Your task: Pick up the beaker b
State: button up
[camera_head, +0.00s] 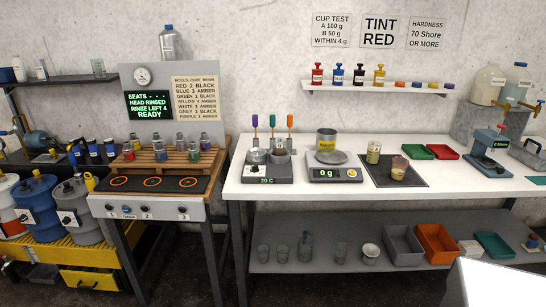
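Several clear beaker-like vessels stand on the lower shelf (320,267): one glass (262,253) at the left, another glass (282,254) beside it, a taller vessel (305,246), and a single glass (341,252). On the table's dark mat are a pale, labelled cup (373,153) and a shorter cup (398,169) with tan contents. I cannot read a letter on any of them, so I cannot tell which is beaker b. My gripper is not in view.
Red and green trays sit at the back. Below are a grey bin (402,245) and an orange bin (437,243). A burner bench (150,207) stands left.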

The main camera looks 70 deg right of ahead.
aim_at(280, 150)
jog(key=u, duration=0.3)
jog(key=k, duration=1.4)
jog(key=z, duration=1.2)
jog(key=i, duration=0.7)
